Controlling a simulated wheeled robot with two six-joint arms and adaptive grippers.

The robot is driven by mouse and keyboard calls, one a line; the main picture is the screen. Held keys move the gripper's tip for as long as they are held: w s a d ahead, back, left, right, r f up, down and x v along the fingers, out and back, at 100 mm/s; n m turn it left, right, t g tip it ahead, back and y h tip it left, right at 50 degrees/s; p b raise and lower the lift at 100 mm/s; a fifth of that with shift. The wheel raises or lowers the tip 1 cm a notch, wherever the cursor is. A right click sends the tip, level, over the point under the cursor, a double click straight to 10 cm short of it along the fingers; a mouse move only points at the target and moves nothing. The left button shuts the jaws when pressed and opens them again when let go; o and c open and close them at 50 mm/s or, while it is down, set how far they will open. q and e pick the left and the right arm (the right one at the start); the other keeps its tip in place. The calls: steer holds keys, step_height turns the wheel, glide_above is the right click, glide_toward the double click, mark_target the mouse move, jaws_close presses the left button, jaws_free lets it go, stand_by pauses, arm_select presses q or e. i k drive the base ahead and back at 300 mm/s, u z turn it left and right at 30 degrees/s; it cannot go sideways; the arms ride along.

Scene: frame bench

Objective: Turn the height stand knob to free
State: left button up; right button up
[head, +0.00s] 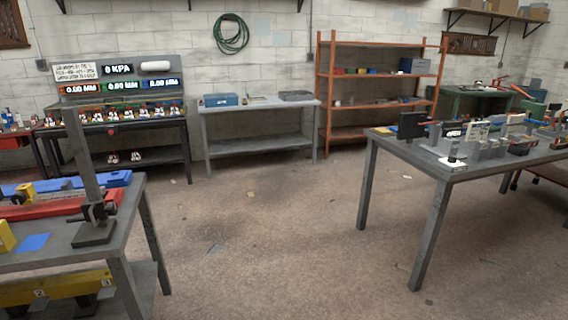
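A stand with a tall grey upright post (83,160) and a dark square base (93,234) is on the near-left bench; I take it to be the height stand. A dark clamp-like part (97,211) sits low on the post, with a short rod sticking out to the left. A small knob-like piece shows at its right, but it is too small to tell its setting. Neither of my grippers is in view.
The near-left bench (70,258) also holds red and blue bars and yellow blocks. A grey table (467,170) with several devices stands at the right. Benches and an orange shelf (376,60) line the back wall. The floor between is mostly open.

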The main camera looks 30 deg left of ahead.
mark_target(111, 208)
steer(key=u, duration=0.15)
steer(key=i, duration=2.2)
steer(key=u, duration=1.05)
steer(key=i, duration=1.15)
steer(key=u, duration=0.95)
